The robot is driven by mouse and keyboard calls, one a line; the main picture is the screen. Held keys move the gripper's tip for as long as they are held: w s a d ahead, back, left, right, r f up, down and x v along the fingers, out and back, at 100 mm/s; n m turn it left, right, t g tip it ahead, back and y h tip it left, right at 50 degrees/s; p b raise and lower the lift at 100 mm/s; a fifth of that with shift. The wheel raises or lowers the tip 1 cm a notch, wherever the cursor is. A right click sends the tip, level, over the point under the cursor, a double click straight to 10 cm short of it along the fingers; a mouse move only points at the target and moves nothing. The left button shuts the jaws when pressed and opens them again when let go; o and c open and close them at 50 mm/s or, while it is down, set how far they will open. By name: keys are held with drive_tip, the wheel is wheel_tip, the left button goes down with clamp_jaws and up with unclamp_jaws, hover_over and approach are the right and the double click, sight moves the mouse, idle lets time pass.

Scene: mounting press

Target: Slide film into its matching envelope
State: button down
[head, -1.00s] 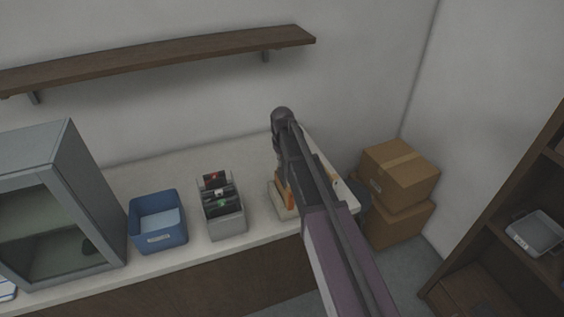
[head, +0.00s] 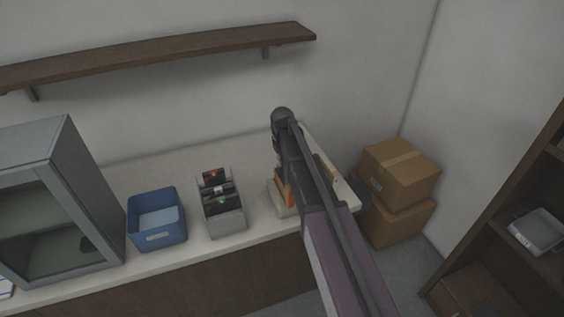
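A light grey open box (head: 226,224) stands on the counter and holds upright black sleeves in a row. A red mark shows on the rear sleeve (head: 211,174), a white mark on the middle one and a green mark on the front one. I cannot tell film from envelope at this size. Orange pieces (head: 280,188) in a pale tray (head: 286,211) are partly hidden behind my arm. My arm reaches over this tray from the lower right. Its own links hide my gripper, so its fingers and anything in them do not show.
A blue bin (head: 158,238) with a pale bottom stands left of the grey box. A glass-fronted grey cabinet (head: 85,190) is at the far left. A wooden shelf (head: 160,58) hangs above. Cardboard boxes (head: 396,176) and a dark shelf unit (head: 480,250) are at right. The counter's back is clear.

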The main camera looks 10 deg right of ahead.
sight(282, 174)
drive_tip(key=shift+f+b, duration=2.7)
drive_tip(key=shift+f, duration=0.1)
drive_tip(key=shift+s+f+b, duration=0.1)
drive_tip(key=shift+s+b, duration=0.3)
drive_tip(key=shift+s, duration=0.2)
drive_tip(key=c, duration=1)
unclamp_jaws()
drive_tip(key=shift+f, duration=0.15)
drive_tip(key=shift+c, duration=0.2)
drive_tip(key=o, duration=0.3)
drive_tip(key=shift+w+f, duration=0.25)
drive_tip(key=shift+w, duration=0.3)
drive_tip(key=shift+s+r, duration=0.15)
drive_tip(key=shift+r, duration=0.05)
drive_tip(key=shift+w, duration=0.2)
